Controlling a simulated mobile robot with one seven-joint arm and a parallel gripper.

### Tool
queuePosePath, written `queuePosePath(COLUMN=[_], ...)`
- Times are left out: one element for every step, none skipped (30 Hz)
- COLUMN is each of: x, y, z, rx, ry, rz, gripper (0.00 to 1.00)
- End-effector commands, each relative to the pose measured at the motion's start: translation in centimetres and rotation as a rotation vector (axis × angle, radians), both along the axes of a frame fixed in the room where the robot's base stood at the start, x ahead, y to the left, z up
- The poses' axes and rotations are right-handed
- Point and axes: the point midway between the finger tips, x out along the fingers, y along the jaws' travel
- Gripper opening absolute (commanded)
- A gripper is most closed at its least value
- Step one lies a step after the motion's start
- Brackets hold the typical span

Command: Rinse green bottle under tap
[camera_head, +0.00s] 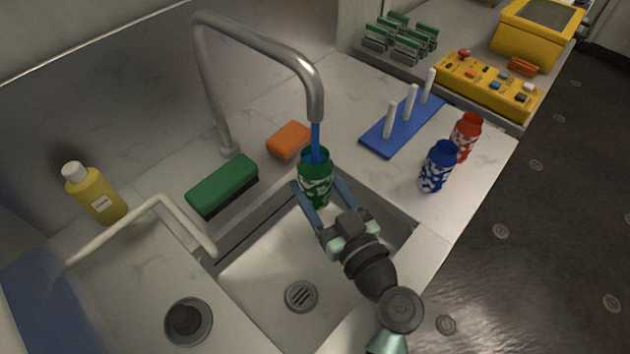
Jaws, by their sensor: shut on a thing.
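The green bottle (316,186), open at the top with a white pattern, is upright over the back of the sink. My gripper (320,199) is shut on it, with one blue-grey finger on each side. The silver tap (316,95) arches over from the back counter. A blue stream of water (316,140) runs from its spout down to the bottle's mouth. The sink (255,275) has a drain (301,296) in its floor, below my gripper. The inside of the bottle is hidden.
A blue bottle (438,168) and a red bottle (465,135) stand on the right counter beside a blue peg rack (380,138). A green sponge (222,186), an orange sponge (288,140) and a yellow soap bottle (98,196) are behind and left of the sink.

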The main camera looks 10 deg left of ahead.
Motion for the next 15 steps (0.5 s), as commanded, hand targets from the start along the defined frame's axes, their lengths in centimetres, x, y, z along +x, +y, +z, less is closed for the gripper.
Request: queuePosePath(x=[0.0, 0.0, 0.0, 0.0, 0.0, 0.0, 0.0, 0.0, -0.1, -0.3, -0.5, -0.8, -1.0, -1.3, -1.6], y=[0.0, 0.0, 0.0, 0.0, 0.0, 0.0, 0.0, 0.0, 0.0, 0.0, 0.0, -0.1, -0.1, -0.1, -0.1], z=[0.1, 0.1, 0.1, 0.1, 0.1, 0.1, 0.1, 0.1, 0.1, 0.1, 0.0, 0.0, 0.0, 0.0, 0.0], rx=[0.000, 0.000, 0.000, 0.000, 0.000, 0.000, 0.000, 0.000, 0.001, 0.001, 0.001, 0.002, 0.002, 0.002, 0.002], ry=[-0.002, -0.002, -0.002, -0.002, -0.002, -0.002, -0.002, -0.002, -0.002, -0.002, -0.002, -0.001, -0.001, -0.001, -0.001], rz=[0.000, 0.000, 0.000, 0.000, 0.000, 0.000, 0.000, 0.000, 0.000, -0.001, -0.001, -0.001, -0.001, -0.001, -0.001], gripper=[0.19, 0.19, 0.19, 0.19, 0.19, 0.19, 0.19, 0.19, 0.19, 0.19, 0.19, 0.19, 0.19, 0.19, 0.19])
